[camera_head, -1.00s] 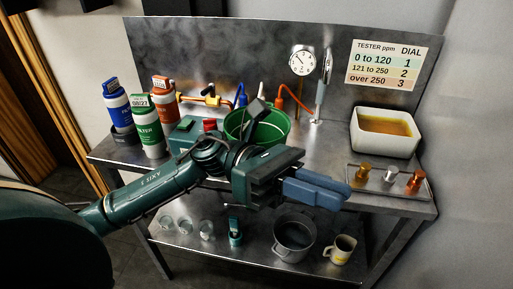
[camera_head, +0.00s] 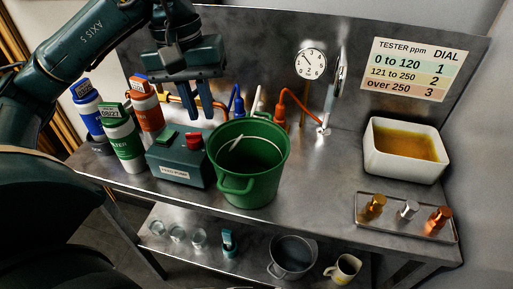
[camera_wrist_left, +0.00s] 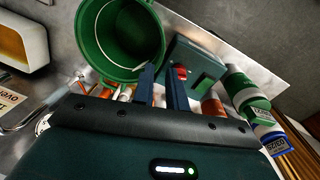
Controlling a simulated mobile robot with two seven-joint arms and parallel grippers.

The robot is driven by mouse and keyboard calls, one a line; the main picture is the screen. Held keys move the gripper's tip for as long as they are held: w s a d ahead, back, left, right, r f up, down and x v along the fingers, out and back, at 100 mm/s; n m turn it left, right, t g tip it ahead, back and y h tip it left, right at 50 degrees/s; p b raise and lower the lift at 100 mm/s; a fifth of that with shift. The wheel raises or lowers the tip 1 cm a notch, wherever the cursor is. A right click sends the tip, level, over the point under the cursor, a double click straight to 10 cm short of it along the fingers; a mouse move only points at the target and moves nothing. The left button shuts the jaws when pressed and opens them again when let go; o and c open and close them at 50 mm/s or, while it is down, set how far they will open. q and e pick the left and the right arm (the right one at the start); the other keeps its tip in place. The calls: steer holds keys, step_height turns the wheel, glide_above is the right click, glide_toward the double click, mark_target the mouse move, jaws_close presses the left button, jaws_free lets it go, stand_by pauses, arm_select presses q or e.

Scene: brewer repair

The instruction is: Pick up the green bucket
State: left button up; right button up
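The green bucket (camera_head: 252,188) stands upright on the steel bench near its front edge, with a thin wire handle and a green grip on its near side. It also shows in the left wrist view (camera_wrist_left: 100,62), where its inside looks empty. My left gripper (camera_head: 204,110) is above the back of the bench, to the left of and behind the bucket, fingers pointing down. Its two fingers are apart with nothing between them; they also show in the left wrist view (camera_wrist_left: 157,78). It does not appear to touch the bucket. My right gripper is not in view.
A dark test box (camera_head: 180,165) with green and red buttons stands just left of the bucket. Filter bottles (camera_head: 122,140) stand further left. Coloured hoses (camera_head: 284,100) and a gauge (camera_head: 311,63) are behind. A white basin (camera_head: 375,155) and a tray (camera_head: 375,222) are right.

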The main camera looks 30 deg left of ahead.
mark_target(216, 155)
arm_select(q)
steer(key=shift+w+d+f, duration=0.15)
steer(key=shift+w+f, duration=0.05)
steer(key=shift+f, duration=1.95)
steer(key=shift+w+d+f, duration=0.15)
steer(key=shift+d+f, duration=0.05)
steer(key=shift+f, duration=2)
steer(key=shift+w+d+f, duration=0.15)
steer(key=shift+w+f, duration=0.05)
steer(key=shift+f, duration=1.95)
steer(key=shift+c, duration=0.4)
jaws_close()
steer(key=shift+r, duration=0.15)
